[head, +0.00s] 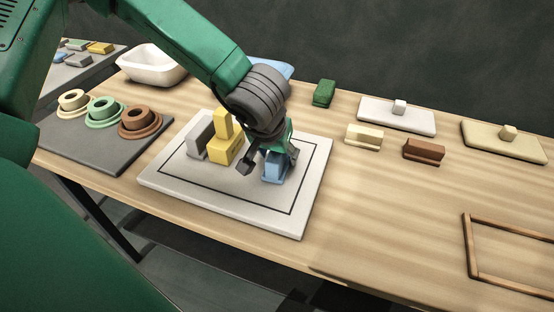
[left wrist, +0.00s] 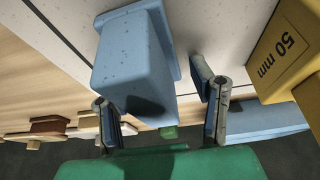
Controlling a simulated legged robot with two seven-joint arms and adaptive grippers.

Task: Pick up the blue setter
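The blue setter (head: 273,169) stands upright on the pale board (head: 160,182), inside its black outline and near its right side. In the left wrist view the blue setter (left wrist: 130,62) is a speckled block on a wider base. My left gripper (head: 268,160) is above it with fingers spread and hides part of it in the head view. In the left wrist view the left gripper's fingers (left wrist: 160,108) are open, one toward each side of the block, and hold nothing. I cannot tell how far down the block they reach. My right gripper is not in view.
A yellow setter (head: 223,150) marked 50 mm in the left wrist view and a grey setter (head: 199,140) stand left of the blue one. A dark tray (head: 85,150) with ringed pieces lies left. A wooden frame (head: 470,250) lies right. The board's front is clear.

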